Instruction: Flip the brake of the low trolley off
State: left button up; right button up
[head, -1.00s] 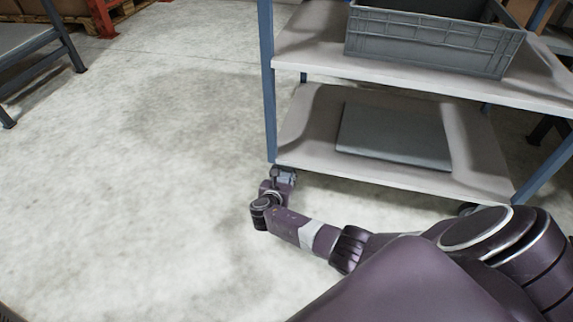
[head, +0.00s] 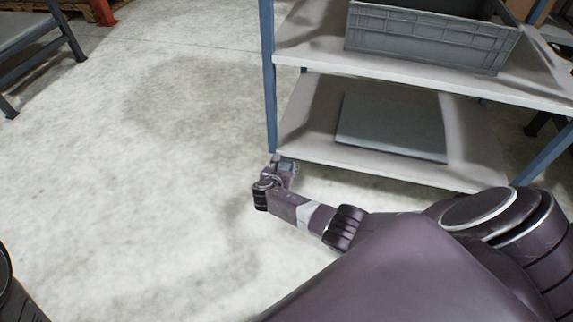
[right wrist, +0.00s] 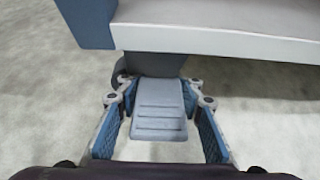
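The low trolley (head: 269,85) has blue posts and two grey shelves and stands at the right in the head view. In the right wrist view its corner (right wrist: 210,38) is at the top. The brake, a grey ribbed pedal (right wrist: 159,105), sticks out below that corner towards me. In the head view my right gripper (head: 284,168) is low at the trolley's near left corner and hides the brake. My left gripper is not in view.
A grey crate (head: 425,38) stands on the trolley's upper shelf. A flat grey panel (head: 391,128) lies on the lower shelf. A dark-framed table (head: 30,52) is at the far left. The concrete floor (head: 150,180) left of the trolley is clear.

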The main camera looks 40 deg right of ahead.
jog(key=o, duration=0.4)
jog(key=shift+r, duration=0.1)
jog(key=v, duration=1.2)
dwell(0.4)
